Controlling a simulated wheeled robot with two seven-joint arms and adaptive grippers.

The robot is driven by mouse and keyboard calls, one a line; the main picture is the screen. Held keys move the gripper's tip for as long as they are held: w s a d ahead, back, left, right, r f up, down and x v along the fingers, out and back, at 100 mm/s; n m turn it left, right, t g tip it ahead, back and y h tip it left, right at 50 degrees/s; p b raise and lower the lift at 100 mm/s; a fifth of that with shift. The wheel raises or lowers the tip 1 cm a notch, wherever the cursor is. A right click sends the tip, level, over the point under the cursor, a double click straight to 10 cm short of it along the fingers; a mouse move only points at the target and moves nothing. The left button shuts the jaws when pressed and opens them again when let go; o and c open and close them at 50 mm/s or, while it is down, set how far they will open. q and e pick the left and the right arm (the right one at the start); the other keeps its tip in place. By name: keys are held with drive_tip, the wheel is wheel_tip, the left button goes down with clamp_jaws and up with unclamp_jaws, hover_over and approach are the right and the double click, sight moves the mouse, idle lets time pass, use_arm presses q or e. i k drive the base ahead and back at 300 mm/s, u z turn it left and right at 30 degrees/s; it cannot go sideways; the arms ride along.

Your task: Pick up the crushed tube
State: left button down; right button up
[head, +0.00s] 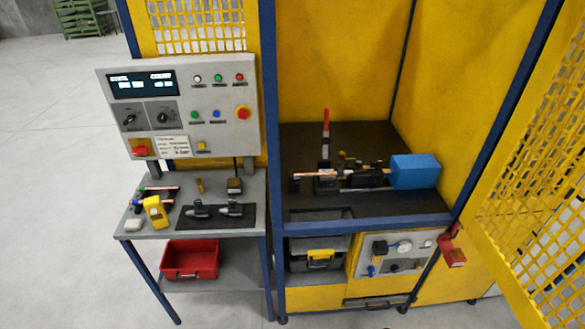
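A thin copper-coloured tube (312,175) lies level at the left end of the machine on the dark bench inside the yellow enclosure. Another thin copper-coloured piece (163,188) lies at the back left of the grey side table. Both are too small for me to tell which one is crushed. The machine's clamp parts (327,184) partly hide the first tube. Neither of my grippers is in view.
The machine has an upright red lever (326,120) and a blue block (415,171). The side table (180,232) holds a yellow meter (155,212) and a black mat (218,218) with dark tools. A red bin (190,260) sits below. A yellow mesh door (535,200) stands open at right.

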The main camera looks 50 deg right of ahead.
sight(334, 173)
drive_tip(key=z, duration=0.15)
drive_tip(key=i, duration=0.85)
drive_tip(key=z, duration=0.95)
drive_tip(key=i, duration=0.65)
drive_tip(key=z, duration=0.6)
